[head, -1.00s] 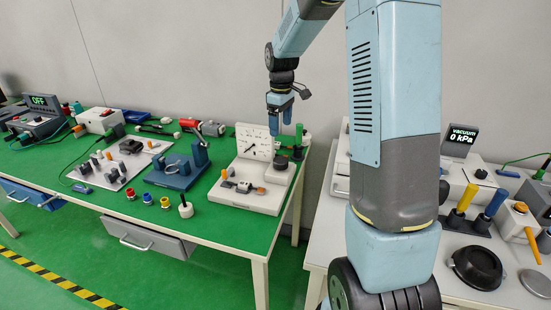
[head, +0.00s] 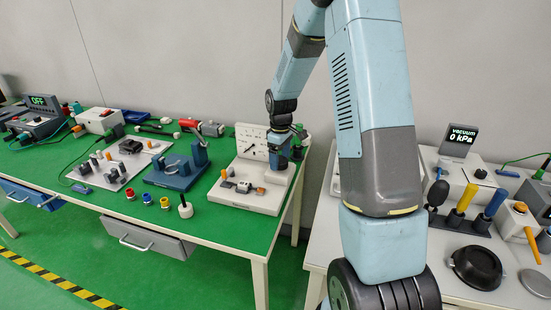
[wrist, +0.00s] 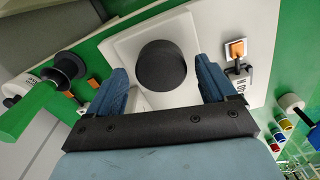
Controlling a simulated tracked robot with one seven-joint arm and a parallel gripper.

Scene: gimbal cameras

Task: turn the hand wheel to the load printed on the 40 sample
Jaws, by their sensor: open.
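The hand wheel shows in the wrist view as a dark round knob (wrist: 162,65) on a pale plate. My gripper (wrist: 160,70) is open, with one blue finger on each side of the knob; visible gaps separate the fingers from it. In the head view my gripper (head: 279,158) is over the right part of the white test rig (head: 235,198), in front of its dial board (head: 246,143), and largely hides the wheel. A small orange-and-grey piece (wrist: 236,48) lies right of the wheel in the wrist view. Its print is too small to read, and so is the dial.
A dark round part and green handle (wrist: 25,115) are at the left of the wrist view. Left of the rig are a blue fixture (head: 172,178) and several small coloured pieces (head: 147,199). A second bench (head: 385,265) stands at the right.

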